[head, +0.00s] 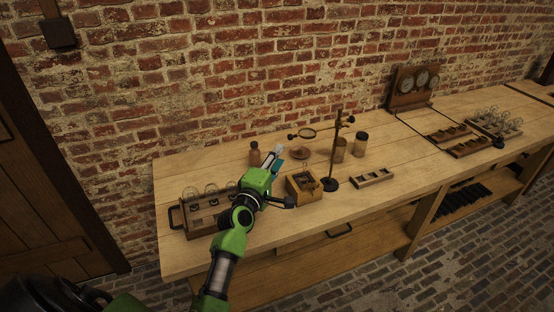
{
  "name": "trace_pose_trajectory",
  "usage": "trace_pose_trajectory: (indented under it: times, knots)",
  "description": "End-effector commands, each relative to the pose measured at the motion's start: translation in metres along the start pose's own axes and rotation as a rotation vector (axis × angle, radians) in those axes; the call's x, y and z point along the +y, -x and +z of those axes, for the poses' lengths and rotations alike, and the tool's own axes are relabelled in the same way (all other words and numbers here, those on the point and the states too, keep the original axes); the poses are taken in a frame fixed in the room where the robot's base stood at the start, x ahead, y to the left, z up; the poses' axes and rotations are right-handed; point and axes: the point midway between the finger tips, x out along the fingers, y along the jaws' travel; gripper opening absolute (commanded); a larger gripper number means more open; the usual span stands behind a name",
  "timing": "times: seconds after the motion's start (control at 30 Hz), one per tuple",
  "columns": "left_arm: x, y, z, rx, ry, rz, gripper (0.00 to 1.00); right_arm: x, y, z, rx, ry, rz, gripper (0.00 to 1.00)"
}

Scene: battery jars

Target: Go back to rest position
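My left arm comes in from the bottom left, green and grey, and reaches over the wooden bench (300,222). My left gripper (278,152) is over the left half of the bench, next to a small wooden box (304,187). A teal piece shows by its fingers, and the fingers are too small to tell open from shut. A wooden rack with glass jars (190,192) stands at the bench's left end, partly hidden behind my arm. My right gripper is out of view.
A stand with a ring (334,150), a brown bottle (255,154) and a lidded jar (360,144) stand near my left gripper. A small tray (372,178) lies right of the stand. A gauge panel (413,86) and another jar rack (497,124) stand farther right.

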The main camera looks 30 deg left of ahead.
Motion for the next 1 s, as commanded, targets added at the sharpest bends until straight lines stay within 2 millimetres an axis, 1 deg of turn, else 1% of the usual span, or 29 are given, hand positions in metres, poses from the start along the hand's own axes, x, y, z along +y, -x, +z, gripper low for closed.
trace_pose_trajectory:
  times: [0.1, 0.57, 0.67, 0.77, 0.87, 0.9, 0.97, 1.0]
  knots:
    - [0.000, 0.003, 0.000, 0.000, 0.000, -0.001, 0.30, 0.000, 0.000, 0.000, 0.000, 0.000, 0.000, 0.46]
    - [0.000, 0.003, 0.000, 0.000, -0.001, -0.001, 0.30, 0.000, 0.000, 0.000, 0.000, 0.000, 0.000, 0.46]
    - [-0.005, 0.008, 0.007, -0.021, -0.037, -0.019, 0.30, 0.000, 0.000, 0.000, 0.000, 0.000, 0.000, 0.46]
    - [-0.022, 0.025, 0.029, -0.097, -0.168, -0.086, 0.30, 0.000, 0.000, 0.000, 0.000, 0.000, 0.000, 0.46]
    - [-0.055, 0.063, 0.064, -0.236, -0.403, -0.202, 0.30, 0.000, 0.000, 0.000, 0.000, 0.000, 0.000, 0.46]
    - [-0.071, 0.083, 0.078, -0.303, -0.513, -0.254, 0.30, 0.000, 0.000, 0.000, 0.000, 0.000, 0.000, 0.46]
    - [-0.095, 0.119, 0.096, -0.411, -0.678, -0.335, 0.30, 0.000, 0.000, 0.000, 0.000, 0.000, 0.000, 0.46]
    - [-0.110, 0.144, 0.105, -0.482, -0.785, -0.386, 0.30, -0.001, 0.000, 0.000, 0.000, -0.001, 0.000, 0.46]
